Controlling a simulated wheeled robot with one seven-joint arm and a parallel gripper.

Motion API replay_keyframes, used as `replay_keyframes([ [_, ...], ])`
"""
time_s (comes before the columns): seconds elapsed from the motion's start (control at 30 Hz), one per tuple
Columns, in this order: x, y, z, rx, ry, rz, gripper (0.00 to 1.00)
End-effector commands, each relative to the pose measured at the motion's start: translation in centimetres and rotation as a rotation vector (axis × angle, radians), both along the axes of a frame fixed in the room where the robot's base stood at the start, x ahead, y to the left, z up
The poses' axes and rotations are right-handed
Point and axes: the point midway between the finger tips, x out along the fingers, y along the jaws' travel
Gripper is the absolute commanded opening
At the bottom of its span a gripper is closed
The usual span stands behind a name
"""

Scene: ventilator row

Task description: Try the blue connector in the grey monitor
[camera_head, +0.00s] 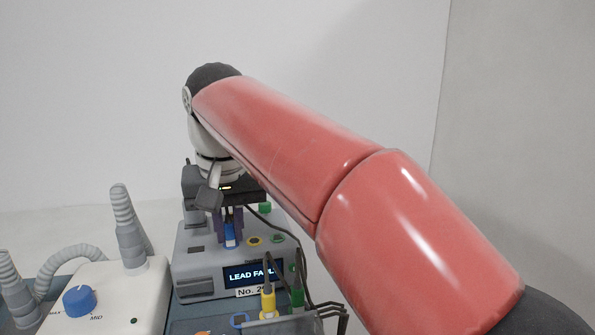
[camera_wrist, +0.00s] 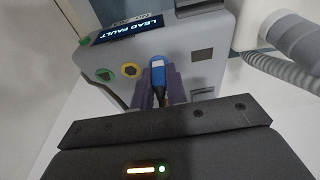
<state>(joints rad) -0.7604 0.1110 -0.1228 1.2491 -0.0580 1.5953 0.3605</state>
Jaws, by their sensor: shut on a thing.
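The grey monitor (camera_head: 195,270) stands left of centre in the head view. Its screen (camera_head: 252,273) reads LEAD FAULT; the monitor (camera_wrist: 215,40) fills the top of the wrist view, upside down. My gripper (camera_head: 230,226) is shut on the blue connector (camera_head: 231,238), between its purple fingers (camera_wrist: 162,88). The blue connector (camera_wrist: 158,73) is in line with the monitor's face, and blue shows at its tip. Its socket is hidden behind it, and I cannot tell how deep it sits. A yellow-ringed socket (camera_wrist: 131,70) and a green one (camera_wrist: 105,75) are beside it.
Dark cables hang at the right. A white unit (camera_head: 115,295) with a blue knob and grey hoses stands left.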

Motion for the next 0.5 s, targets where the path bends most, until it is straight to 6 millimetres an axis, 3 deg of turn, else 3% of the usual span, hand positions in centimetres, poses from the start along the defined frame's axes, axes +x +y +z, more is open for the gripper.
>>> replay_keyframes([
  [0.5,0.01,-0.01,0.33,0.000,0.000,0.000,0.00],
])
